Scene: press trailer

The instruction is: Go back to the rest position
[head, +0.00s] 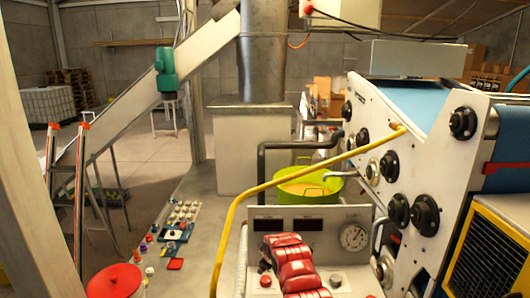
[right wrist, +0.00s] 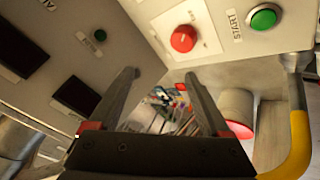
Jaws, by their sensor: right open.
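My right gripper (right wrist: 160,78) is open in the right wrist view, its two dark fingers spread with nothing held between them. The control panel (right wrist: 215,15) is close in front of it, with a red knob (right wrist: 183,38) and a green START button (right wrist: 263,17) above the fingers. I cannot tell whether a finger touches the panel. In the head view a red glossy part of what looks like my right arm covers part of the same panel (head: 335,213). My left gripper is not in view.
A yellow bent rail (head: 300,180) crosses in front of the press (head: 405,150) and shows close by in the right wrist view (right wrist: 299,135). A green tub (head: 310,190) stands behind the panel. A ladder (head: 80,190) and a red round lid (head: 115,280) are at left.

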